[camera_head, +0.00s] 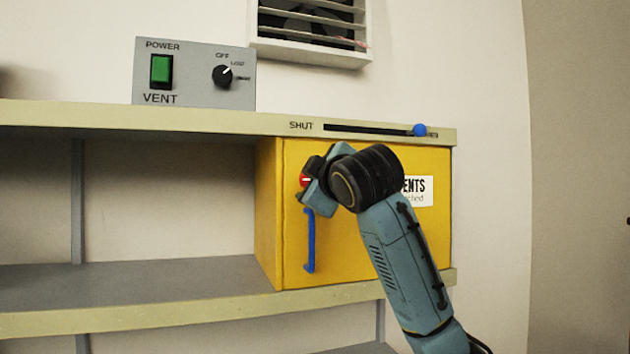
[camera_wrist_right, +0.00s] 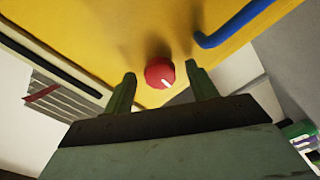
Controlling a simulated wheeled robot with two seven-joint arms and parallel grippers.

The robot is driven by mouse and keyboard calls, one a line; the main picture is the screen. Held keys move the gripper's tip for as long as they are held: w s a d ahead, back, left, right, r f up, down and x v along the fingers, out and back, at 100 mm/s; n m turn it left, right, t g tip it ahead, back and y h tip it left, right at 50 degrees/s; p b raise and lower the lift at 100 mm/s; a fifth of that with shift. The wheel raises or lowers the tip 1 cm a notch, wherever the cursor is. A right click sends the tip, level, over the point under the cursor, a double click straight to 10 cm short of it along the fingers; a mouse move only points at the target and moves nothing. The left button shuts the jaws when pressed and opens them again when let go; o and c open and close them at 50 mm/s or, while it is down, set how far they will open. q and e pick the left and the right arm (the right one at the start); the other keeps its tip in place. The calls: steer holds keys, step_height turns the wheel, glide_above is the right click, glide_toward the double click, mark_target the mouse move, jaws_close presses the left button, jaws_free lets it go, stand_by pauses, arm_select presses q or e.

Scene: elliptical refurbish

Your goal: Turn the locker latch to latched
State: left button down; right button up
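The yellow locker (camera_head: 350,250) sits on the shelf with its door closed. Its latch is a round red knob with a white mark (camera_head: 304,181) on the door's left side, partly covered by my right gripper (camera_head: 313,185). In the right wrist view the red latch knob (camera_wrist_right: 160,72) lies between and just beyond the two fingertips of my right gripper (camera_wrist_right: 158,82). The fingers are apart, with a gap on both sides of the knob. A blue door handle (camera_head: 309,240) hangs below the latch. My left gripper is in neither view.
A grey vent panel (camera_head: 195,75) with a green switch and black dial stands on the upper shelf. A slider with a blue knob (camera_head: 419,130) runs along the shelf edge (camera_head: 230,121) above the locker. A white louvred vent (camera_head: 312,50) is on the wall. The shelf left of the locker is empty.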

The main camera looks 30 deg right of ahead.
steer(key=b+v, duration=0.4)
steer(key=v, duration=0.9)
steer(key=shift+s+a, duration=0.15)
